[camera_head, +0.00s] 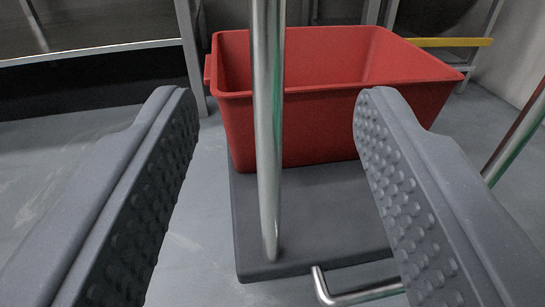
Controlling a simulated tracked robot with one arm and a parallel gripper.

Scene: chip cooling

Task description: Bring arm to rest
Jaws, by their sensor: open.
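My gripper (277,105) fills the lower left and right of the view, its two grey studded fingers wide apart. Nothing is held between them. A metal post (268,130) stands upright in the gap between the fingers, in front of a red bin (330,125). I cannot tell how far the post is from the fingers. The rest of my arm is not in view.
The red bin rests on a dark grey platform (300,225). A bent metal bar (355,295) shows at the platform's front edge. Another slanted metal post (512,140) is at the right. Metal frames (95,52) and a yellow bar (450,42) stand behind. Grey floor (50,160) is clear at left.

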